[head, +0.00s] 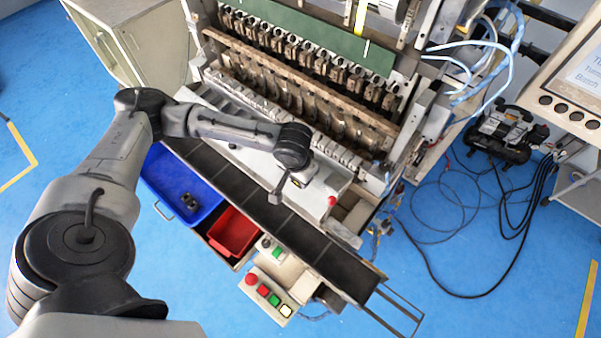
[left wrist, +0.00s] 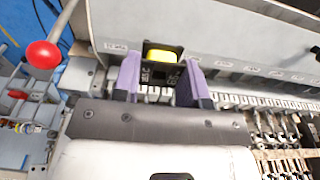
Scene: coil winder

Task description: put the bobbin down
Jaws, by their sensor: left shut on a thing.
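My left gripper (head: 284,190) reaches in from the left over the light ledge at the front of the winder. In the left wrist view its two purple fingers (left wrist: 160,82) are shut on a small black bobbin (left wrist: 146,73) with a yellow top. White lettering shows on the bobbin's dark face. Beyond it is a grey panel (left wrist: 230,38) with a row of small labels. I cannot tell whether the bobbin touches the surface below. In the head view the wrist mostly hides the bobbin. My right gripper is in neither view.
A dark conveyor belt (head: 310,248) runs in front of the winder. A blue bin (head: 163,178) with dark parts and a red bin (head: 229,238) stand before it. A red-knobbed lever (left wrist: 43,54) is at left in the wrist view. The winder's comb rows (head: 300,90) rise behind.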

